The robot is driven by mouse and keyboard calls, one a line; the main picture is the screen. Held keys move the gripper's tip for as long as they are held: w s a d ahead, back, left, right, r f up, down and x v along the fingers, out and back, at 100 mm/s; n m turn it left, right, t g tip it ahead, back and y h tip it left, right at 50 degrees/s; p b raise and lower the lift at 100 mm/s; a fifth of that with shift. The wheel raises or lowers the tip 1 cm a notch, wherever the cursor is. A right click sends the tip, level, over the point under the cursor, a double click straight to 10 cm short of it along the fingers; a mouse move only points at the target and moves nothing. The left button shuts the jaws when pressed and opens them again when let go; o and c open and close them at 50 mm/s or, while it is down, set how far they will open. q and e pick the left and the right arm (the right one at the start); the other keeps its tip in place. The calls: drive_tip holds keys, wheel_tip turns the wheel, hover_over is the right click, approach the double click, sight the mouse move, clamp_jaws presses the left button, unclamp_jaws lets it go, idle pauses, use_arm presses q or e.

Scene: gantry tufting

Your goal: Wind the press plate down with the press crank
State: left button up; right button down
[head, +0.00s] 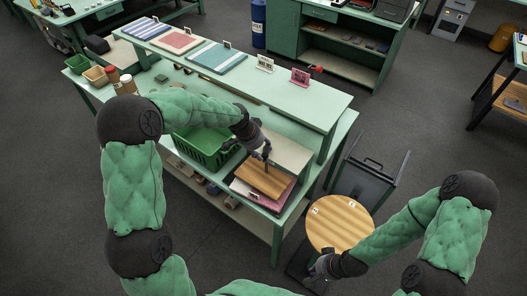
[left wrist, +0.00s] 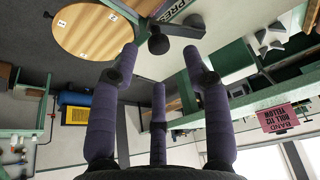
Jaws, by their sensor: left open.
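In the head view my left gripper (head: 262,150) is over the right end of the green bench, above a wooden board (head: 262,180) lying on a pink layer (head: 268,196). In the left wrist view its dark fingers (left wrist: 158,65) are spread, with nothing held between them. Contact cannot be told. A part lettered "PRESS" (left wrist: 182,10) is behind it. My right gripper (head: 322,266) is low beside the round wooden top; its fingers are unclear.
A green basket (head: 205,150) stands left of the board on the bench. The raised shelf (head: 290,100) behind holds coloured mats and small signs. The round wooden top (head: 340,222) with white labels and a dark cart (head: 362,182) stand right of the bench. Open floor lies farther right.

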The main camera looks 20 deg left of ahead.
sight(265, 154)
use_arm(q)
drive_tip(key=shift+x, duration=2.05)
clamp_jaws()
